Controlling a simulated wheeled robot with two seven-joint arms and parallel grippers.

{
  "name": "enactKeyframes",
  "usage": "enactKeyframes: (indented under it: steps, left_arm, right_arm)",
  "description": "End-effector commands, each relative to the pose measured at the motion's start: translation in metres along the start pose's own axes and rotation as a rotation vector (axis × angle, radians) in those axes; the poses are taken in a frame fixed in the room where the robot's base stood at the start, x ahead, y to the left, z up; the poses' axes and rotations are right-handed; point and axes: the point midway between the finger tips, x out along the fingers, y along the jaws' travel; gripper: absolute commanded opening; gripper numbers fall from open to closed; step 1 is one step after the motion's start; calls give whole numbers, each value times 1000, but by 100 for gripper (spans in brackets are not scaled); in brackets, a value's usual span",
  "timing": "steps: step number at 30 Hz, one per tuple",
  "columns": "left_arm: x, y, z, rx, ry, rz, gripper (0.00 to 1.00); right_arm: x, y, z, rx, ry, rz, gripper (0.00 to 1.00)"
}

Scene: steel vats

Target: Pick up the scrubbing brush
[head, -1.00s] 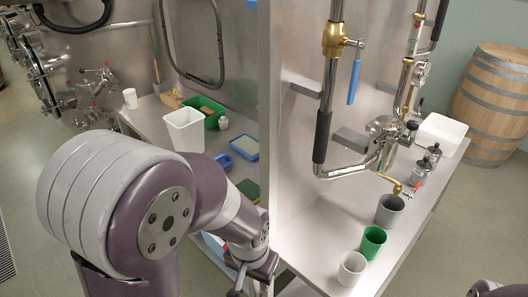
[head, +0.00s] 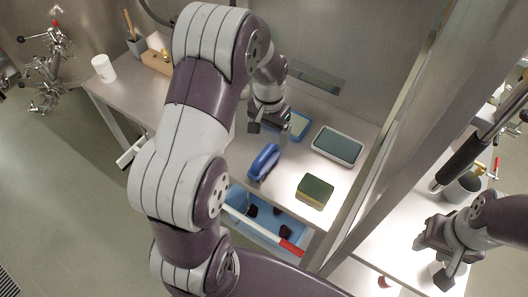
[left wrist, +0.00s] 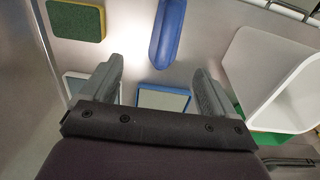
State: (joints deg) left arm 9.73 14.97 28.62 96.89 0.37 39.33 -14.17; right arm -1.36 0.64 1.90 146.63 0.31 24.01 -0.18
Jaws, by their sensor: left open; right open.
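The scrubbing brush is blue with a rounded handle and lies on the steel table; in the head view it (head: 264,162) is just in front of my left gripper (head: 268,130). It also shows in the left wrist view (left wrist: 170,30), beyond the fingertips and roughly between them in line. My left gripper is open and empty above the table, and its two fingers show apart in the left wrist view (left wrist: 158,72). My right gripper (head: 432,264) is open and empty at the right, over the other worktop.
A green and yellow sponge (head: 315,191), a grey-green tray (head: 337,146) and a blue-rimmed tray (head: 301,124) lie near the brush. A white container (left wrist: 263,75) stands at the right in the left wrist view. A blue bin (head: 236,199) is below the table edge. A steel partition (head: 400,150) divides the worktops.

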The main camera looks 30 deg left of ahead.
Motion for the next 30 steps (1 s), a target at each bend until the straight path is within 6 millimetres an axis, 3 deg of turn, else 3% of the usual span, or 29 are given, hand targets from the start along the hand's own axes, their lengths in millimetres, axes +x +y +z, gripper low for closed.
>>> enactKeyframes:
  steps: [2,9,14,21,29,30]
  left_arm:
    - [7,-6,-6,5,-10,3,88]
    - [60,-8,-7,6,-10,3,88]
    - [79,-9,-6,5,-8,2,88]
    - [120,-14,-1,6,-7,2,88]
    - [129,-14,-2,6,-4,1,88]
    - [129,-14,-2,6,-4,1,82]
  right_arm:
    - [-7,0,0,0,-1,0,43]
    - [-14,0,-1,1,-1,0,43]
    - [-18,0,-2,1,-1,0,43]
    - [-32,0,-4,0,-1,0,43]
    - [-31,0,-3,0,-1,0,43]
    - [-31,0,-3,0,-1,0,43]
